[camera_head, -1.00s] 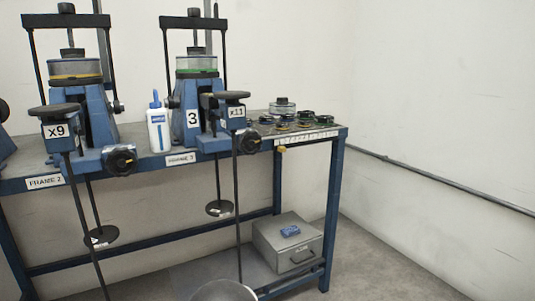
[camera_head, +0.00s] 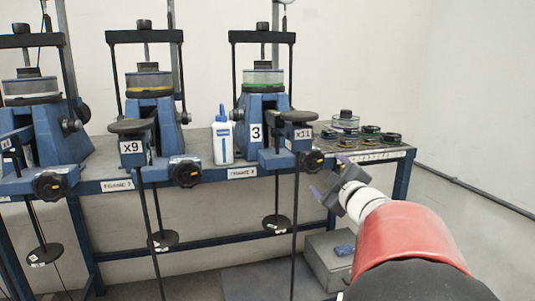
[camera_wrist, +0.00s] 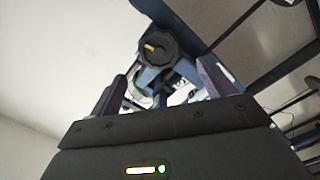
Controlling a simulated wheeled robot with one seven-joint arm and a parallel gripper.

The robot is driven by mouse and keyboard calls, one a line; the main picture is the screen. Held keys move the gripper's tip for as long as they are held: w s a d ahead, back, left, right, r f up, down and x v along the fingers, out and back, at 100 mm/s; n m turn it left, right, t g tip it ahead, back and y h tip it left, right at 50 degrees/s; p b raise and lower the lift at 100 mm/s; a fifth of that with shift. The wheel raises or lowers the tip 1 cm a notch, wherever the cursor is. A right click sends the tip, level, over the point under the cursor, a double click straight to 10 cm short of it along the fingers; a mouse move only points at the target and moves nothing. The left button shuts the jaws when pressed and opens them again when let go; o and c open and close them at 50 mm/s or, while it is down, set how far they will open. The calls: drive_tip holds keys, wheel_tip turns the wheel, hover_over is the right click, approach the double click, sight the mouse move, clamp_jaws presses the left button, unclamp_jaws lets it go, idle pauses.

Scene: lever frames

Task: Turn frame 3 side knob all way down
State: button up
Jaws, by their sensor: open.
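Frame 3 (camera_head: 257,104) is a blue stand with a "3" label and a green-ringed clear cell, on the bench. A black lobed knob (camera_head: 312,160) sits at its front right, below the x11 label. My gripper (camera_head: 328,177) is open and empty, just right of and below this knob in the head view, apart from it. In the wrist view, a black knob (camera_wrist: 165,48) with an orange mark lies ahead of my open gripper (camera_wrist: 158,92), above the gap between the fingers. I cannot tell its exact distance.
Frame 2 (camera_head: 150,105) and another stand are to the left. A white bottle (camera_head: 222,143) stands left of frame 3. Several ringed discs (camera_head: 368,132) lie on the bench to the right. A hanging rod (camera_head: 294,225) drops in front of the bench. A grey box (camera_head: 325,262) is below.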

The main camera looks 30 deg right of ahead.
sight(314, 163)
drive_tip(key=shift+n+y, duration=0.3)
drive_tip(key=shift+n, duration=0.1)
drive_tip(key=x, duration=1)
drive_tip(key=shift+w+d, duration=0.1)
drive_tip(key=shift+d, duration=0.15)
drive_tip(key=shift+r, duration=0.1)
drive_tip(key=c, duration=1.2)
drive_tip(key=shift+c, duration=0.2)
